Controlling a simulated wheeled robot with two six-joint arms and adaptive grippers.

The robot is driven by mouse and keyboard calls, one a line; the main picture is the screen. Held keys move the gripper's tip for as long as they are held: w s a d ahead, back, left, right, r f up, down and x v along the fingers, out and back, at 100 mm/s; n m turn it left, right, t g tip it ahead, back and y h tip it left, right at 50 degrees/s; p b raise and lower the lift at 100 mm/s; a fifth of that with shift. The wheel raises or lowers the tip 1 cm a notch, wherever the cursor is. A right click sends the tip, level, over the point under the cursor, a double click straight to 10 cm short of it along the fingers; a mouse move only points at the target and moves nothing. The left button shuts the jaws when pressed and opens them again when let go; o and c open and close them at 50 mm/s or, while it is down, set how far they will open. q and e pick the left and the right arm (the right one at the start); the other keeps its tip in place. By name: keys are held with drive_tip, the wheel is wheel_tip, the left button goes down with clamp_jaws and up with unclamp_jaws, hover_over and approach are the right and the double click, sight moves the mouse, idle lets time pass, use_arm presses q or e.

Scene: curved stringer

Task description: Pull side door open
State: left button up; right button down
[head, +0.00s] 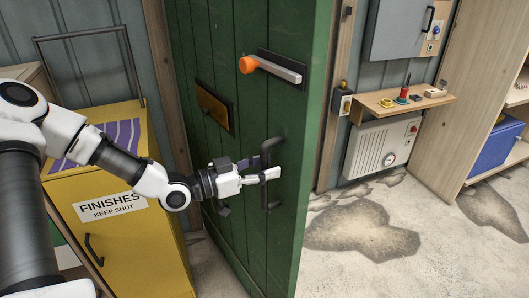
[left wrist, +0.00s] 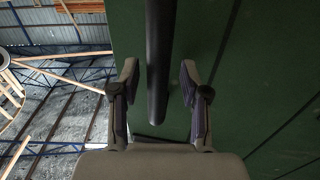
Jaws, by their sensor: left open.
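The green side door (head: 218,60) stands ajar, turned at an angle to the wall, with a gap at its right edge showing the room beyond. It has a dark vertical pull handle (head: 274,185) and a lever with an orange end (head: 265,66) higher up. My left gripper (head: 272,175) is at the pull handle. In the left wrist view, the dark handle bar (left wrist: 159,60) lies between the two open fingers (left wrist: 159,85), with space on both sides. My right gripper is not in view.
A yellow cabinet (head: 150,235) labelled FINISHES stands left of the door, close under my left arm. Right of the door are a small wooden shelf (head: 400,104), a white heater (head: 378,150) and a blue bin (head: 497,146). The stained floor (head: 430,270) at right is clear.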

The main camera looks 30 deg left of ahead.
sight(265, 142)
use_arm(q)
wheel_tip(265, 142, up, 7)
idle(0.6)
